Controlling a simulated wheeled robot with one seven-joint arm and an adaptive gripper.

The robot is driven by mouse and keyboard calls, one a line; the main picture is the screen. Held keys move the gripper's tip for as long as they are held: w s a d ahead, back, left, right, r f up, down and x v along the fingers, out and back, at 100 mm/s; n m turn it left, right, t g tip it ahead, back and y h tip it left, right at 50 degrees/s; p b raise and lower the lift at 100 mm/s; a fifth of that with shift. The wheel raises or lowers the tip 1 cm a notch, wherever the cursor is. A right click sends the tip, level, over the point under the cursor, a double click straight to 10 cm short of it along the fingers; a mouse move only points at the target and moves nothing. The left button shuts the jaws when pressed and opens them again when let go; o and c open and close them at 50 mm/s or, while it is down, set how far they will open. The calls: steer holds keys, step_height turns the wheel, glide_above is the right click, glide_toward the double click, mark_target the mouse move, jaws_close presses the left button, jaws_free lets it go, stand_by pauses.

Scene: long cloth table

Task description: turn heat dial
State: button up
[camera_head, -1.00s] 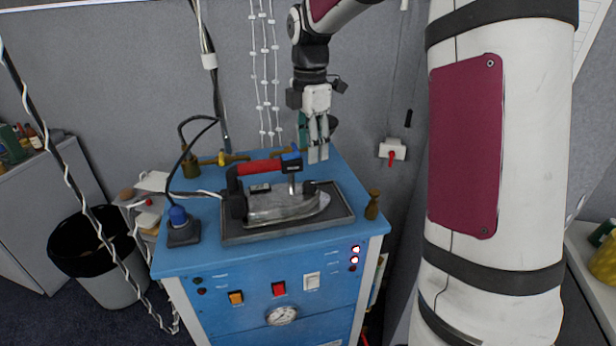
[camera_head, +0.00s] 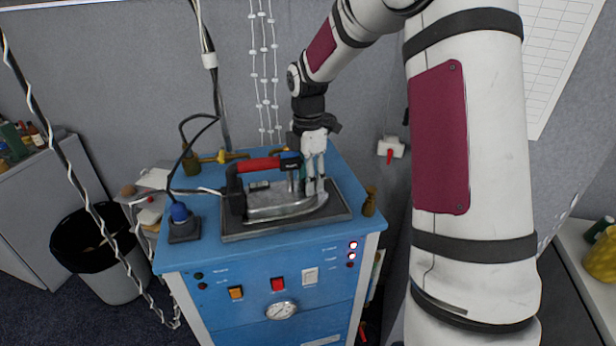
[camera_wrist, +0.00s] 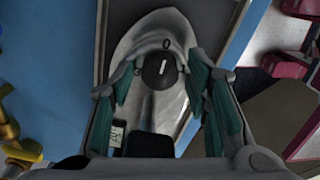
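The iron (camera_head: 283,203) has a red handle and a silver body and lies on a dark tray (camera_head: 250,231) on top of the blue cabinet. In the wrist view the heat dial (camera_wrist: 159,69) is a round black knob with a white mark, on the iron's grey top. My gripper (camera_head: 315,188) points down over the front end of the iron, at the dial. In the wrist view my gripper (camera_wrist: 161,85) has its fingers parted, one on each side of the dial. I cannot tell whether they touch it. In the head view the fingers hide the dial.
The blue cabinet (camera_head: 260,262) has switches and a gauge on its front. A blue plug on a black base (camera_head: 182,222) stands left of the tray. A small brass piece (camera_head: 369,201) stands at the right edge. Brass fittings (camera_head: 222,157) lie behind the iron.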

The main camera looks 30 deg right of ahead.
jaws_close()
steer(key=shift+m, duration=2.4)
steer(key=shift+o, duration=1.9)
jaws_free()
steer(key=shift+r, duration=0.1)
step_height(320, 180, up, 12)
